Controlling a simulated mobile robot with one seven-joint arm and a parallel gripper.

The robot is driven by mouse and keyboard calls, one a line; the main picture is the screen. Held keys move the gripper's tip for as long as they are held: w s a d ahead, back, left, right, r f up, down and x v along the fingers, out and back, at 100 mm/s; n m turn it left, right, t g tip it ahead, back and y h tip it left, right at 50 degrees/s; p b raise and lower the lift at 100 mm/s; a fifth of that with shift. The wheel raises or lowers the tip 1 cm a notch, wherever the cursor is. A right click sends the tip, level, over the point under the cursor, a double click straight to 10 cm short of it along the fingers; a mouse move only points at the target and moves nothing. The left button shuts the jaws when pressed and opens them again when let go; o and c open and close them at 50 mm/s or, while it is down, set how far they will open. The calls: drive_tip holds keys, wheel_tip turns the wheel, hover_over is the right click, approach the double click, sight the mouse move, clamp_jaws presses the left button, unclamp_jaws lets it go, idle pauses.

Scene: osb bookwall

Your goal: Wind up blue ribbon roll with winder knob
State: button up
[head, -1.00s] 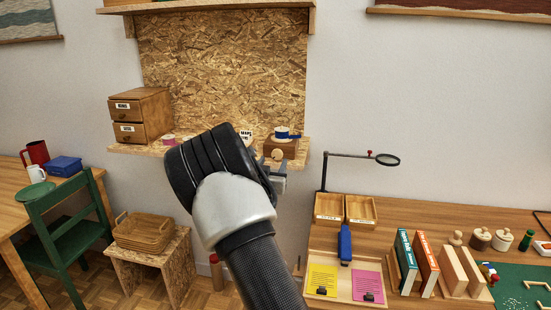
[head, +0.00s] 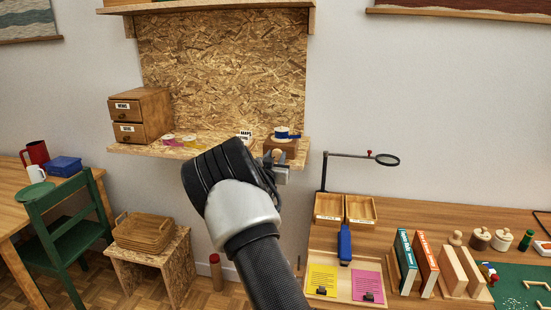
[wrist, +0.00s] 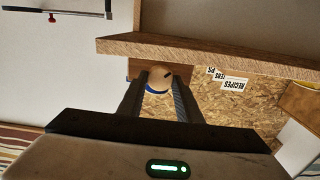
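The blue ribbon roll (head: 282,132) sits on top of a small wooden winder box (head: 289,147) on the wall shelf, with a bit of blue ribbon reaching right. The round pale winder knob (head: 278,153) is on the box's front. My gripper (head: 279,164) is in front of it, partly hidden by my wrist. In the wrist view the knob (wrist: 160,79) shows between the tips of my two spread fingers (wrist: 159,82), with blue behind it. The fingers look open; I cannot tell whether they touch the knob.
On the shelf (head: 180,148) are a wooden drawer box (head: 142,115), pink and yellow rolls (head: 189,139) and a "MAPS" label (head: 245,135). A magnifier arm (head: 350,156) stands to the right over a desk with trays. A cylinder (head: 215,270) stands on the floor below.

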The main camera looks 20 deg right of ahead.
drive_tip(key=shift+f+m+b, duration=0.25)
drive_tip(key=shift+m+b, duration=0.85)
drive_tip(key=shift+b, duration=1.05)
drive_tip(key=m+b, duration=0.2)
drive_tip(key=b, duration=0.1)
drive_tip(key=shift+r+m+b, duration=0.15)
drive_tip(key=shift+m+b, duration=0.75)
drive_tip(key=shift+b, duration=0.05)
drive_tip(key=o, duration=1)
drive_tip(key=shift+r, duration=0.1)
drive_tip(key=shift+o, duration=0.2)
drive_tip(key=shift+r+p, duration=0.1)
drive_tip(key=shift+p, duration=0.2)
